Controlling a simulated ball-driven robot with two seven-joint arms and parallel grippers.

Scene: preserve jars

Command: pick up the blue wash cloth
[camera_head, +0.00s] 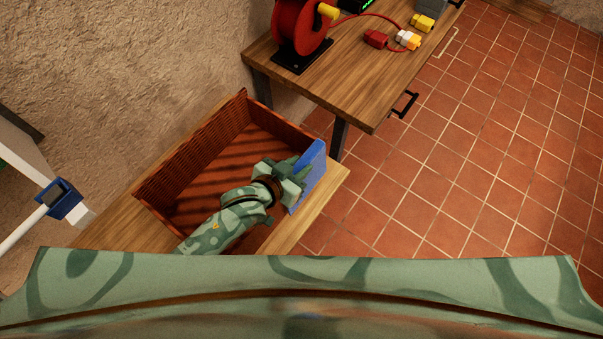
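The blue wash cloth (311,179) shows as a flat blue panel at the right side of a brown wicker basket (190,147). It appears to lie along or over the basket's right wall. My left gripper (299,174) reaches across the basket from the lower left, with its fingers right at the cloth's left face. The fingers overlap the cloth in the picture, and their gap is hard to make out, so I cannot tell whether they grip it. My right gripper is out of view.
The basket stands on a wooden bench (315,208) against the rough wall. Tiled floor (470,170) lies open at right. A white and blue frame (62,203) stands at left.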

